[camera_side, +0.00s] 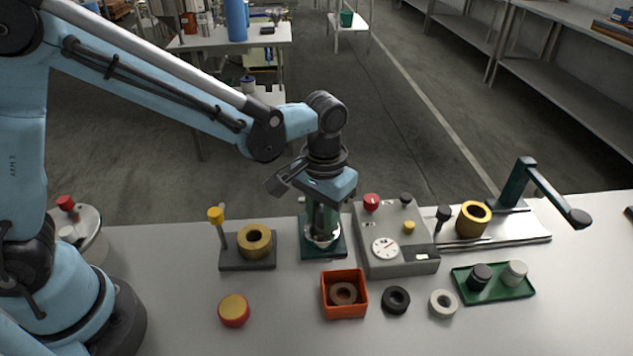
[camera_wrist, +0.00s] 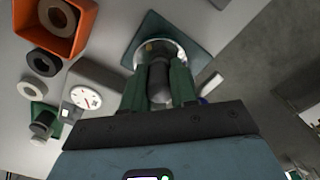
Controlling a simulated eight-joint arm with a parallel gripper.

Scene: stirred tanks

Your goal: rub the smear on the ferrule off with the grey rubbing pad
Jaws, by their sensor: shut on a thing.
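My gripper (camera_side: 322,232) points down over a dark green base plate (camera_side: 309,253) in the middle of the table. In the wrist view its green fingers (camera_wrist: 160,88) are shut on a dark grey rounded piece (camera_wrist: 158,72), which seems to be the grey rubbing pad. Just beyond it is a shiny round metal part (camera_wrist: 173,47) on the green plate, probably the ferrule; it also shows below the fingers in the side view (camera_side: 322,241). The pad's lower end is hidden, so I cannot tell whether it touches the metal. No smear can be made out.
Left stands a brass ring on a dark block (camera_side: 249,265) with a yellow-topped post. Right is a grey box (camera_side: 400,268) with knobs and a dial. In front are an orange bin (camera_side: 344,308), loose rings and a green tray (camera_side: 497,295).

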